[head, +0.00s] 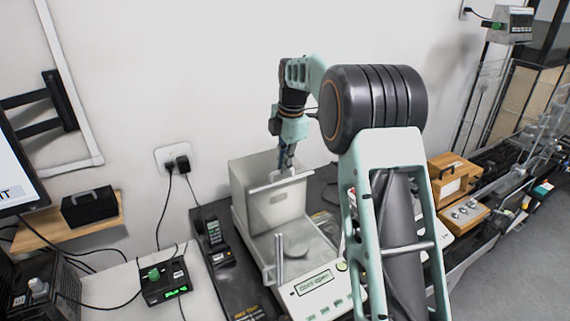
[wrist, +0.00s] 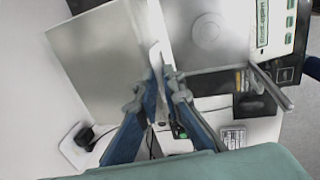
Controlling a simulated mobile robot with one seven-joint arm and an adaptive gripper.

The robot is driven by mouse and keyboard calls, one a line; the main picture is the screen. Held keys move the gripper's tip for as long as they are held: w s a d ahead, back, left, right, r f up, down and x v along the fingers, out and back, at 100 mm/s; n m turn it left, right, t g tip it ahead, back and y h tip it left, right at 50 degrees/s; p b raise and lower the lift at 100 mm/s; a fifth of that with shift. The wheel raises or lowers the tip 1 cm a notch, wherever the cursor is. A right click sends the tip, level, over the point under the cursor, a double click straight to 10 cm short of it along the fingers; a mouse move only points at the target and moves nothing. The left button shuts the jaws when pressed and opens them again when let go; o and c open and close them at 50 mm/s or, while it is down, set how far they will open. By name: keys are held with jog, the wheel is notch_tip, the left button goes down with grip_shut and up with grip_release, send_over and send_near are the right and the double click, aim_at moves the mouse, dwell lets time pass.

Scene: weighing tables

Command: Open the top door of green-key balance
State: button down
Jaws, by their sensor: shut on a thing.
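The green-key balance (head: 318,296) stands on a dark bench mat, with a lit display whose small text seems to read "Door open". Its green keys (wrist: 291,20) show in the wrist view. The weighing pan (head: 294,246) is visible inside the chamber; it also shows in the wrist view (wrist: 207,31). A pale panel, apparently the top door (wrist: 100,62), extends to the left of the pan in the wrist view. The fingers (wrist: 166,82) partly hide the grip.
Another bar handle (wrist: 268,86) sits at the chamber's side. The wall with a socket (head: 173,157) is close behind. Wooden boxes (head: 452,177) stand to the right.

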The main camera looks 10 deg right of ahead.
jog(key=c, duration=2)
grip_release()
jog(key=shift+c, duration=0.2)
notch_tip(320, 180, up, 12)
jog(key=s+d, duration=0.1)
jog(key=s, duration=0.1)
jog(key=shift+s, duration=0.1)
